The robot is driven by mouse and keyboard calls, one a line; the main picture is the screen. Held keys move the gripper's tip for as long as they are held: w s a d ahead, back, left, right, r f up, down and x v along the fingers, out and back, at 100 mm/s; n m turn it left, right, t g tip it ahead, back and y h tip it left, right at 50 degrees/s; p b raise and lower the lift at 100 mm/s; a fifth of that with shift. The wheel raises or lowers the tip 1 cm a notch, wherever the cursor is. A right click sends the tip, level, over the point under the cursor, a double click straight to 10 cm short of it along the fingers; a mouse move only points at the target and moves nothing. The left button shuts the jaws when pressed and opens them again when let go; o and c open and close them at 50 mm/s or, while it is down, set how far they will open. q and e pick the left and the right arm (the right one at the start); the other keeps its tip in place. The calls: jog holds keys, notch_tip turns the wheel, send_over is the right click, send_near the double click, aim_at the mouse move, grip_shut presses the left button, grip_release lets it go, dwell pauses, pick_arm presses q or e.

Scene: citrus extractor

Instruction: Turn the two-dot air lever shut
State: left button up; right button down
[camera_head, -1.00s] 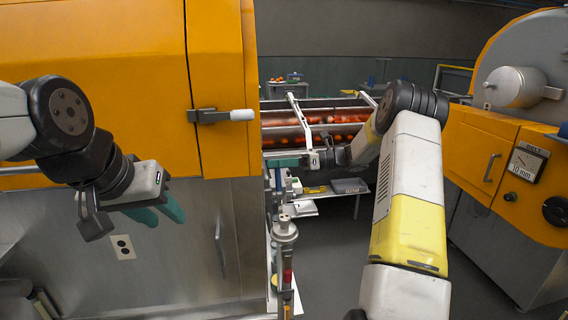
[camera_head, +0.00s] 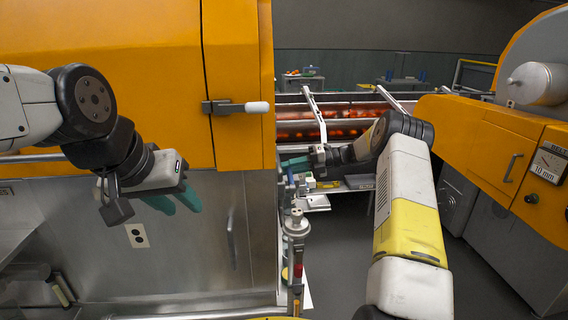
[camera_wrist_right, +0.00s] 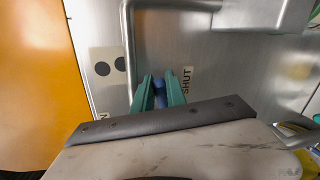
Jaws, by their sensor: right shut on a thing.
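In the right wrist view, my right gripper (camera_wrist_right: 160,92) has its teal fingers closed around a blue lever (camera_wrist_right: 160,97). A plate with two black dots (camera_wrist_right: 110,66) is on the steel panel, left of the fingers. A SHUT label (camera_wrist_right: 187,80) is just right of the fingers, and part of another label shows at the lower left. In the head view, my right gripper (camera_head: 295,163) reaches past the orange machine's corner, and the lever cannot be made out there. My left gripper (camera_head: 175,201) hangs empty before the steel front, its fingers apart.
A bent metal pipe (camera_wrist_right: 128,45) runs close to the left of the right fingers. In the head view, an orange cabinet (camera_head: 100,90) with a white-tipped latch (camera_head: 240,107) stands at the left. An upright valve post (camera_head: 296,235) stands below the right gripper. Floor shows at the right.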

jog(key=shift+w+f+m+g, duration=0.15)
jog(key=shift+f+m+g, duration=0.25)
jog(key=shift+f+m, duration=0.85)
jog(key=c, duration=1.3)
grip_release()
jog(key=shift+c, duration=0.2)
jog(key=d+r, duration=0.1)
jog(key=d, duration=0.6)
jog(key=shift+w+d+r, duration=0.15)
jog(key=shift+d+r, duration=0.05)
jog(key=shift+d, duration=0.15)
jog(key=shift+r, duration=0.1)
